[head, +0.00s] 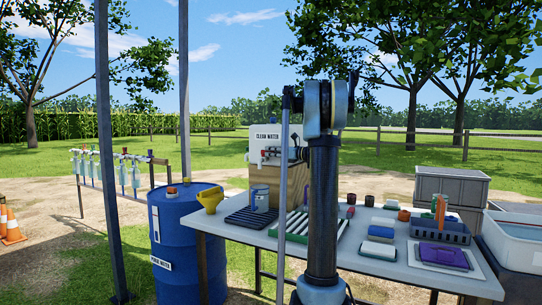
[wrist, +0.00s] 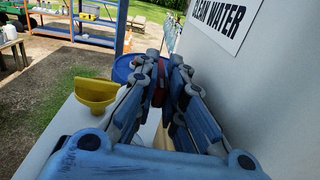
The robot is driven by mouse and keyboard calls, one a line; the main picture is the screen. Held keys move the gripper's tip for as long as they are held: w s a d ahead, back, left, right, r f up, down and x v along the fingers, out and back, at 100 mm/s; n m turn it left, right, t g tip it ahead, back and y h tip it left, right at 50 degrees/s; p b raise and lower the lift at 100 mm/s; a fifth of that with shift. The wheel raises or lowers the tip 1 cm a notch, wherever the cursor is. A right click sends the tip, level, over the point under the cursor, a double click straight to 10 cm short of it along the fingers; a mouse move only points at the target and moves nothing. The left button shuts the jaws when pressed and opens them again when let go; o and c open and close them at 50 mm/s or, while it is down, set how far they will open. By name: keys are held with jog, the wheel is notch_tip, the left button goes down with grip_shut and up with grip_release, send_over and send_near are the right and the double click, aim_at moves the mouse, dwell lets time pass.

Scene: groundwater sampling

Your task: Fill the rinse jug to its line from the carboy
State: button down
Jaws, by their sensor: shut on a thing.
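The carboy (head: 270,131) is a white box marked CLEAN WATER, standing on a wooden stand on the table. Its side and label fill the right of the wrist view (wrist: 285,90). A small red and dark tap (head: 268,152) is on its front. A pale blue jug (head: 260,190), probably the rinse jug, stands on the dark slatted tray below the tap. Its line and water level are too small to read. My gripper (wrist: 160,84) is beside the carboy's front, shut on a red part that appears to be the tap. The fingers hide most of it.
A yellow funnel (head: 210,199) is at the table's left end, by a blue drum (head: 180,235). The dark slatted tray (head: 238,219) lies under the jug. A green and white rack, blocks and a purple case (head: 445,256) crowd the table's right. A roof post stands at left.

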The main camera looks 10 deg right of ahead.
jog(key=m+t+h, duration=0.1)
jog(key=h, duration=0.1)
jog(key=s+a+m+t+h, duration=0.1)
jog(key=m+t, duration=0.1)
jog(key=m+t+h, duration=0.1)
jog(key=h, duration=0.1)
jog(key=shift+s+a+m+h, duration=0.15)
jog(key=shift+a+m+h, duration=0.15)
jog(key=shift+s+a+m+t+h, duration=0.1)
jog(key=shift+a+m+t+h, duration=0.1)
jog(key=shift+m+t+h, duration=0.5)
jog(key=shift+s+a+m+t+h, duration=0.1)
jog(key=shift+a+m+t+h, duration=0.3)
jog(key=shift+h, duration=0.6)
jog(key=shift+d+m+h, duration=0.2)
jog(key=shift+m+h, duration=0.1)
jog(key=c, duration=2)
grip_release()
jog(key=shift+o, duration=0.2)
jog(key=v, duration=1.1)
jog(key=shift+s, duration=0.35)
jog(key=shift+d, duration=0.1)
